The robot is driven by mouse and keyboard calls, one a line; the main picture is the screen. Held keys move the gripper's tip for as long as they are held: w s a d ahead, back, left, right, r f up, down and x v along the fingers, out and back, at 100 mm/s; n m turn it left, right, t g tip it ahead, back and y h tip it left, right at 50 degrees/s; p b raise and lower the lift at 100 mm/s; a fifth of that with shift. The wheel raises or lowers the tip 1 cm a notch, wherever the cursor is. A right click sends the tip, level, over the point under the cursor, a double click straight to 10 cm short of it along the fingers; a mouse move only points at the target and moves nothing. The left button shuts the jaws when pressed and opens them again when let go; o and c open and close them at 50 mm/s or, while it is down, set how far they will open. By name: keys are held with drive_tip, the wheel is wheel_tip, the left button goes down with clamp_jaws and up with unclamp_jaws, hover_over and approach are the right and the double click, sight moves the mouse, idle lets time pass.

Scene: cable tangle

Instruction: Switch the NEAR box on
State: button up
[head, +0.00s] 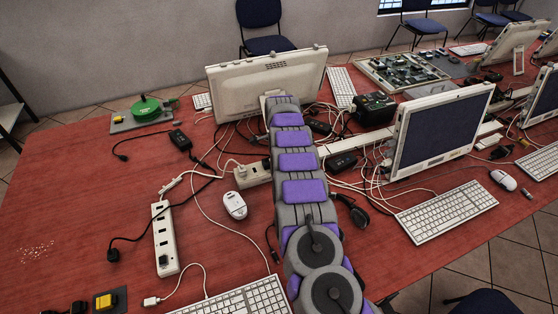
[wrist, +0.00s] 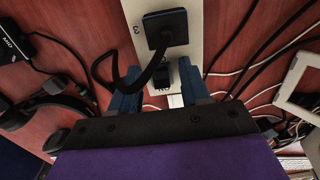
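In the head view a white power strip (head: 165,240) lies on the near left of the red table, with a dark switch-like part at its near end. A yellow button on a dark plate (head: 105,300) sits at the bottom left edge. I cannot tell which of them is the near box. In the wrist view my gripper (wrist: 160,75) has its two blue fingers apart, over a pale strip (wrist: 188,20) marked 3. A black plug (wrist: 166,28) sits on this strip, its cable bending down between the fingers. In the head view my arm hides the gripper.
A green round thing (head: 145,108) stands at the far left. Monitors (head: 440,130), keyboards (head: 445,212), a mouse (head: 234,205) and a second power strip (head: 252,175) lie among tangled cables. The left side of the table is mostly clear.

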clamp_jaws()
drive_tip(key=shift+d+r+p, duration=0.15)
drive_tip(key=shift+p, duration=0.3)
drive_tip(key=shift+w+d+r+g+y+p, duration=0.15)
drive_tip(key=shift+d+g+y+p, duration=0.15)
drive_tip(key=shift+y+p, duration=0.5)
drive_tip(key=shift+w+d+y+p, duration=0.1)
drive_tip(key=shift+y+p, duration=0.3)
drive_tip(key=shift+p, duration=0.3)
drive_tip(key=shift+g+y+p, duration=0.3)
drive_tip(key=shift+y+p, duration=0.15)
drive_tip(key=shift+y, duration=0.05)
drive_tip(key=shift+w, duration=0.1)
